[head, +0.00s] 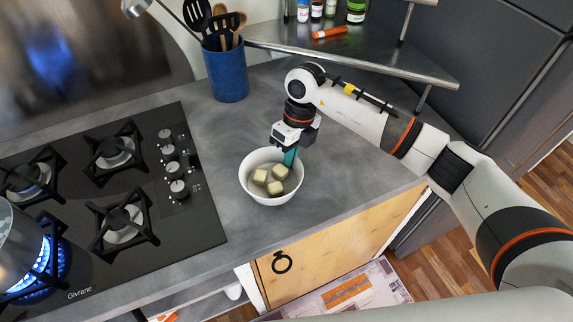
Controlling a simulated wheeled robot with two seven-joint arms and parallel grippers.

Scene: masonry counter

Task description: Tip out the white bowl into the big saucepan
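The white bowl (245,184) stands upright on the grey counter, right of the hob. Three pale cubes (275,187) lie inside it. My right gripper (291,157) points down at the bowl's far right rim. Its teal fingertip overlaps the rim; the other finger is hidden, so I cannot tell whether it grips the rim. A big metal saucepan (18,248) is cut off by the left edge of the view, over a burner with a blue flame. Its inside is mostly out of view. My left gripper is not in view.
The black hob (75,215) has several burner grates and knobs (172,167) between bowl and saucepan. A blue utensil pot (227,75) stands behind. A metal corner shelf (370,52) with jars is at the back right. Counter around the bowl is clear.

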